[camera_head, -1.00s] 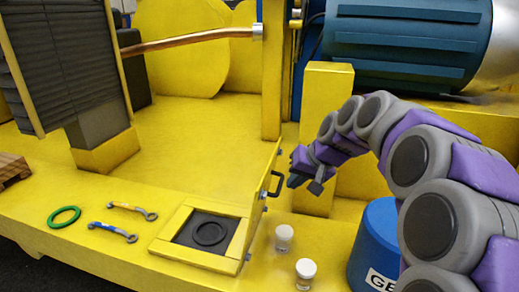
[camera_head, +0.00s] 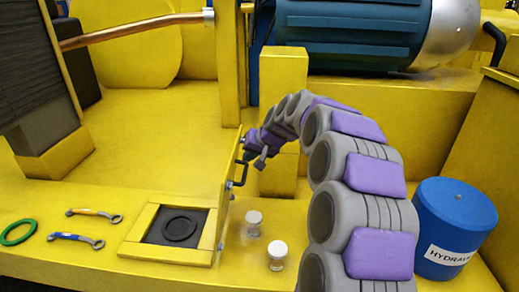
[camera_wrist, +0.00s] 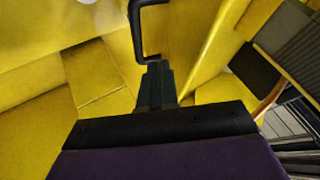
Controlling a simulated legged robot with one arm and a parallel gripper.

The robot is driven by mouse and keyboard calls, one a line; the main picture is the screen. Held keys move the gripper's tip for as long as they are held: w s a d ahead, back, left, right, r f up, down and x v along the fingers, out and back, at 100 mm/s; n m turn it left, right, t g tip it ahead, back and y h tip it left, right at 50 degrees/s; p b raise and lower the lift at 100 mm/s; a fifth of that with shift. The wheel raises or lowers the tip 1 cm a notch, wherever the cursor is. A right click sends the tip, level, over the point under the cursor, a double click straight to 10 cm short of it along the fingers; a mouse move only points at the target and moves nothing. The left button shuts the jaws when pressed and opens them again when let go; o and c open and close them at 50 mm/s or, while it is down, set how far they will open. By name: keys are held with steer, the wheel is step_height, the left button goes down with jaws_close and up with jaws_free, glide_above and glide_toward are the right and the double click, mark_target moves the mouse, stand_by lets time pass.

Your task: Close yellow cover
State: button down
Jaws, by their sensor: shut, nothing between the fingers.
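The yellow cover (camera_head: 229,190) stands upright on its hinges at the right side of a square opening (camera_head: 178,227) in the yellow deck. The opening is uncovered and shows a dark ring inside. A black handle (camera_head: 240,172) sits on the cover's right face; the handle also shows in the wrist view (camera_wrist: 137,30). My gripper (camera_head: 252,155) is shut and empty, beside the upper part of the cover on its right side. In the wrist view my gripper (camera_wrist: 156,75) has its tips just below the handle's end; I cannot tell whether they touch.
Two small white-capped jars (camera_head: 276,254) stand right of the cover. A blue drum (camera_head: 455,222) stands farther right. Two wrenches (camera_head: 77,239) and a green ring (camera_head: 17,232) lie on the left. A yellow post (camera_head: 282,85) rises behind my gripper.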

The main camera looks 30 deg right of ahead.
steer(key=shift+w+a+r, duration=0.2)
steer(key=shift+w+a, duration=0.2)
steer(key=shift+a, duration=0.05)
steer(key=shift+w+a+r, duration=0.15)
steer(key=shift+w+a, duration=0.25)
steer(key=shift+a, duration=0.05)
